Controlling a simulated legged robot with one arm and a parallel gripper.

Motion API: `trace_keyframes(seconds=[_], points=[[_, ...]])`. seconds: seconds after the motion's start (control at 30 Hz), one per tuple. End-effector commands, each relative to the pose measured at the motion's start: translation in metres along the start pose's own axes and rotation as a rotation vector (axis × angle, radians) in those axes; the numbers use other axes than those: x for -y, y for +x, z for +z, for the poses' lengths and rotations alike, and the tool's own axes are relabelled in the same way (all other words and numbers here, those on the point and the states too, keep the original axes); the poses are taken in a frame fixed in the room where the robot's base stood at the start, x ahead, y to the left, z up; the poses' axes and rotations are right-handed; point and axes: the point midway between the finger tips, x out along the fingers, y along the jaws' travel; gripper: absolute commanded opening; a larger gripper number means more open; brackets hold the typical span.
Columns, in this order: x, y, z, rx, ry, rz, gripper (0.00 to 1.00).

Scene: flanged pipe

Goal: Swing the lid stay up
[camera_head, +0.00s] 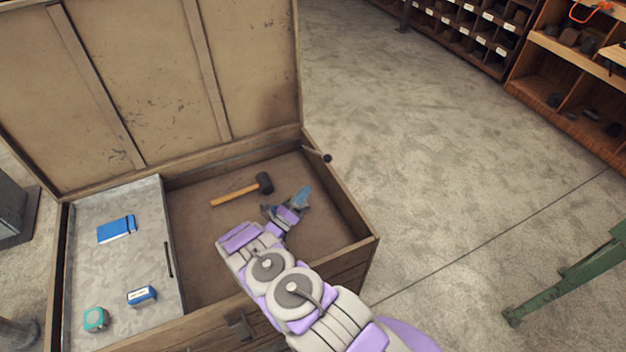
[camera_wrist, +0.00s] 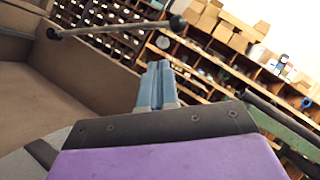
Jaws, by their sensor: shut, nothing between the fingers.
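The lid stay is a thin rod with dark round ends. In the head view its knob (camera_head: 327,158) shows at the chest's right rim near the back corner; in the wrist view the rod (camera_wrist: 115,28) crosses the upper left, apart from my fingers. The wooden lid (camera_head: 160,75) stands open at the back of the chest (camera_head: 347,208). My gripper (camera_head: 302,195) is over the right part of the open chest, in front of and a little left of the knob.
A mallet (camera_head: 235,190) lies in the chest behind my gripper. A grey tray (camera_head: 120,265) at left holds a blue box (camera_head: 117,229), a smaller blue item (camera_head: 142,295) and a green round item (camera_head: 96,319).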

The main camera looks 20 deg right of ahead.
Motion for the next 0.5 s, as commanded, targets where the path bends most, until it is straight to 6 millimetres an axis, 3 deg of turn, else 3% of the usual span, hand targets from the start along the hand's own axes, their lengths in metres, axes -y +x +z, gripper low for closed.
trace_keyframes(seconds=[0.1, 0.27, 0.5], points=[[0.016, -0.002, -0.008, 0.026, 0.030, -0.072, 0.00], [0.023, 0.006, -0.008, 0.035, 0.039, -0.097, 0.00], [0.025, 0.042, -0.007, 0.030, 0.040, -0.094, 0.00]])
